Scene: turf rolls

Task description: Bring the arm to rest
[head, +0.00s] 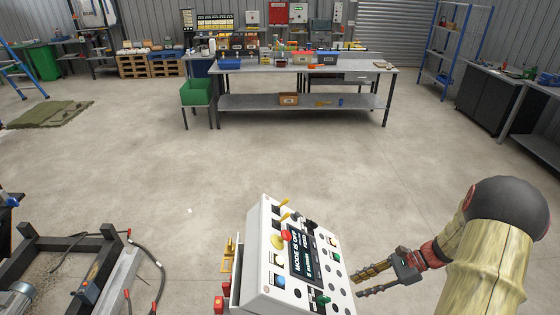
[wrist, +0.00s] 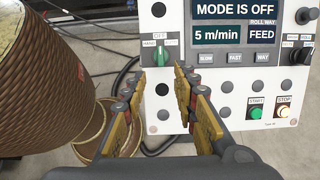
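My gripper (head: 358,284) is at the lower right of the head view, just right of the white control panel (head: 263,275). Its two fingers are apart with nothing between them, and it also shows open in the wrist view (wrist: 160,75). In the wrist view a green selector knob (wrist: 163,52) on the panel stands just beyond the fingertips; I cannot tell how far off. The knob's handle looks upright. The panel's screen (wrist: 247,22) reads "MODE IS OFF" and "5 m/min". My arm is bent at the right edge of the head view.
A dark machine frame (head: 70,265) with cables stands at lower left. A workbench (head: 300,67) with bins is at the back, a green turf piece (head: 48,113) lies at left, and dark cabinets (head: 488,98) line the right. The middle floor is clear.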

